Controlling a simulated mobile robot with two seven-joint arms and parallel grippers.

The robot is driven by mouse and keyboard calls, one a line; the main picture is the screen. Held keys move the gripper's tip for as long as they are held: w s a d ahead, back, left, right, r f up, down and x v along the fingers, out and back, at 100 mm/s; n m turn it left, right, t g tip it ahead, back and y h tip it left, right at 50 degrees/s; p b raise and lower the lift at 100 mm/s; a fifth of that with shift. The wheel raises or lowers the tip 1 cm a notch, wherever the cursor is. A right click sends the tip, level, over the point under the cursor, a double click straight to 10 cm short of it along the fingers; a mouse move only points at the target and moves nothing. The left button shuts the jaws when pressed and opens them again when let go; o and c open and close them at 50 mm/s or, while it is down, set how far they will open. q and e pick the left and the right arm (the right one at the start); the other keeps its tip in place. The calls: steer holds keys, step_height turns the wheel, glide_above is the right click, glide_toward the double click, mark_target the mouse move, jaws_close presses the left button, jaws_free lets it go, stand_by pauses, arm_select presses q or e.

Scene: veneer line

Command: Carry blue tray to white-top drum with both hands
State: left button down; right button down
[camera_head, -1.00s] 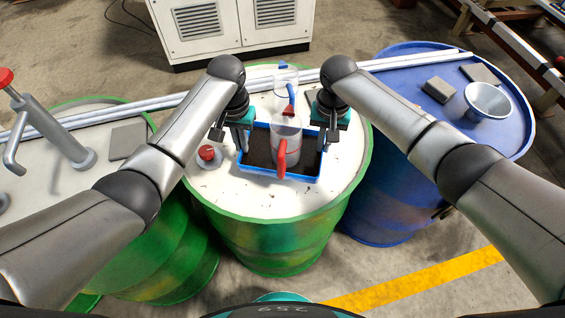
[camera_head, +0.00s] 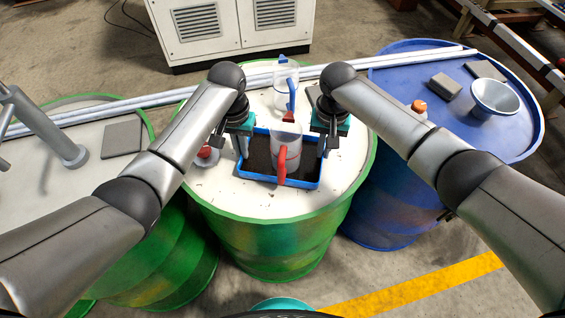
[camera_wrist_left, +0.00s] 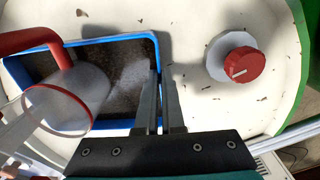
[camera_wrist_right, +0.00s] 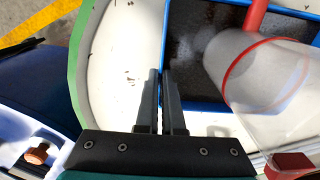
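The blue tray (camera_head: 254,178) is over the middle white-top drum (camera_head: 325,190), which has green sides. I cannot tell whether it touches the top. It holds dark, soil-like material and a clear jug with a red handle (camera_head: 282,165). My left gripper (camera_head: 243,148) is at the tray's left wall, and its fingers (camera_wrist_left: 160,75) close around that wall in the left wrist view. My right gripper (camera_head: 322,145) is at the right wall, and its fingers (camera_wrist_right: 162,75) close around it in the right wrist view.
A red knob (camera_wrist_left: 240,65) on a white base stands beside the tray. A clear jug with a blue handle (camera_head: 291,95) stands behind. A blue drum (camera_head: 385,215) at right carries a funnel (camera_head: 495,97) and an orange-topped item (camera_head: 418,106).

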arm_select(q)
steer(key=shift+f, duration=0.25)
arm_select(e)
steer(key=shift+f, duration=0.3)
arm_select(q)
steer(key=c, duration=1)
jaws_free()
steer(key=shift+r, duration=0.1)
steer(key=shift+c, duration=0.2)
arm_select(e)
steer(key=c, duration=1)
jaws_free()
steer(key=shift+r, duration=0.15)
steer(key=shift+c, duration=0.2)
arm_select(q)
step_height(320, 180, up, 12)
arm_select(e)
step_height(320, 180, up, 12)
arm_select(q)
steer(key=shift+s, duration=0.1)
arm_select(e)
steer(key=shift+s, duration=0.1)
